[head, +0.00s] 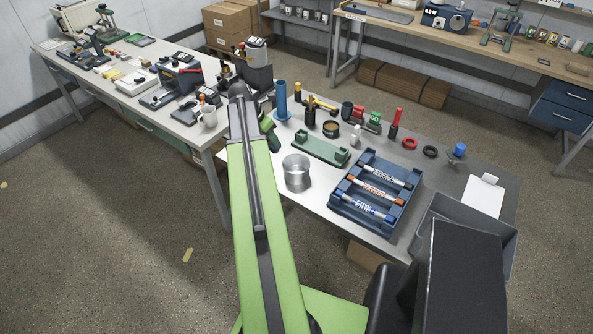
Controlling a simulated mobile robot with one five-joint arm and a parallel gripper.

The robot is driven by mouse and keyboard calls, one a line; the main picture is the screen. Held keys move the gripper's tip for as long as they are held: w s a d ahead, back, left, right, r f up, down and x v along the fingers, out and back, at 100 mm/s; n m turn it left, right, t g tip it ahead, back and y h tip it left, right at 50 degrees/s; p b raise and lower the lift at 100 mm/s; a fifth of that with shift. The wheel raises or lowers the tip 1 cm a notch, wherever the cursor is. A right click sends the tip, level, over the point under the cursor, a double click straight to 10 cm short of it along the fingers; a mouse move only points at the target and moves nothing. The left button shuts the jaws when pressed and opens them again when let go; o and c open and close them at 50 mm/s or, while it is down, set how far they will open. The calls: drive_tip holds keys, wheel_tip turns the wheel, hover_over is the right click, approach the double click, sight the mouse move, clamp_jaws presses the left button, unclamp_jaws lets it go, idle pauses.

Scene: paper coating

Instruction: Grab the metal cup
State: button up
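The metal cup (296,173) is a shiny, silvery, open-topped cylinder. It stands upright near the left front edge of the grey table (318,205), to the right of my green arm. Nothing covers the cup in the head view. My arm rises from the bottom of the picture and ends in a dark joint left of and beyond the cup. I cannot make out my gripper's fingers, which seem hidden behind the arm. Nothing is seen touching the cup.
A blue tray with labelled tubes (374,191) lies right of the cup. A green holder (320,148) lies behind it, and a blue cylinder (281,100) stands farther back. A grey bin (463,230) is at the right. A cluttered bench (165,125) adjoins at left.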

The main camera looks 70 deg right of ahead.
drive_tip(key=b, duration=1.1)
approach(287, 160)
drive_tip(key=x, duration=0.4)
drive_tip(key=shift+a+f, duration=0.25)
drive_tip(key=shift+f, duration=0.25)
drive_tip(key=shift+s+d+f, duration=0.15)
drive_tip(key=shift+f, duration=0.15)
drive_tip(key=shift+r, duration=0.1)
drive_tip(key=b+x, duration=0.4)
drive_tip(key=x, duration=0.1)
drive_tip(key=shift+d+b, duration=0.35)
drive_tip(key=shift+b, duration=0.05)
drive_tip(key=shift+r, duration=0.1)
clamp_jaws()
